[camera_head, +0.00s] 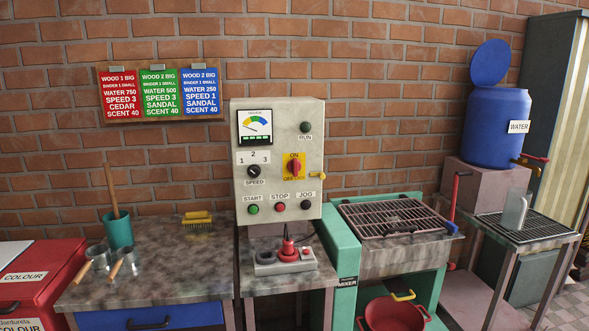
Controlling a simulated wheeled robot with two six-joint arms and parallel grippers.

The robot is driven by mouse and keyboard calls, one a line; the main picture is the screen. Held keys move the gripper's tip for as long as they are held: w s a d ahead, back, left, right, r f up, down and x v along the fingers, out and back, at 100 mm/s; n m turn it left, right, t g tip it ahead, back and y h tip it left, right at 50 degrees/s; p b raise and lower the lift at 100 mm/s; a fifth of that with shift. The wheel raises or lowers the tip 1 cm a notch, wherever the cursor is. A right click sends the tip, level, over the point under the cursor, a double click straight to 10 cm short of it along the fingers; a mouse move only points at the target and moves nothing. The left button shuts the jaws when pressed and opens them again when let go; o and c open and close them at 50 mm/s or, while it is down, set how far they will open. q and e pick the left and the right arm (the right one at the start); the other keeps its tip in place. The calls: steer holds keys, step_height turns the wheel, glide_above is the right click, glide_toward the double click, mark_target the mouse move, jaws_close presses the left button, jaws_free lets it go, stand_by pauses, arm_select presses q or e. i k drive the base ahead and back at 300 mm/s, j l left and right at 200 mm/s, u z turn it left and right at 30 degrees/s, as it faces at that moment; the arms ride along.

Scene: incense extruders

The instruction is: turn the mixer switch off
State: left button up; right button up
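The grey control box (278,190) hangs on the brick wall at the middle. A red rotary switch (293,168) on a yellow plate sits at its right side, with ON above and smaller lettering below. The red handle looks upright, but its exact setting is too small to tell. A small yellow latch (317,175) sticks out at the box's right edge. The green mixer (346,262), labelled MIXER, stands right of and below the box, with a metal grate (395,216) on top. Neither of my grippers is in view.
A black speed knob (253,171), green start button (253,209) and red stop button (279,207) share the box. Below stands a grey block (285,262) with a red plug. A stained worktop (150,270) is left; a blue water barrel (495,128) is right.

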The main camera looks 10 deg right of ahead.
mark_target(293, 166)
steer(key=i+l, duration=0.15)
steer(key=l, duration=0.15)
steer(key=i+l, duration=0.1)
steer(key=l, duration=0.25)
steer(key=i+l, duration=0.15)
steer(key=l, duration=0.15)
steer(key=i+l, duration=0.1)
steer(key=l, duration=0.2)
steer(key=u, duration=0.05)
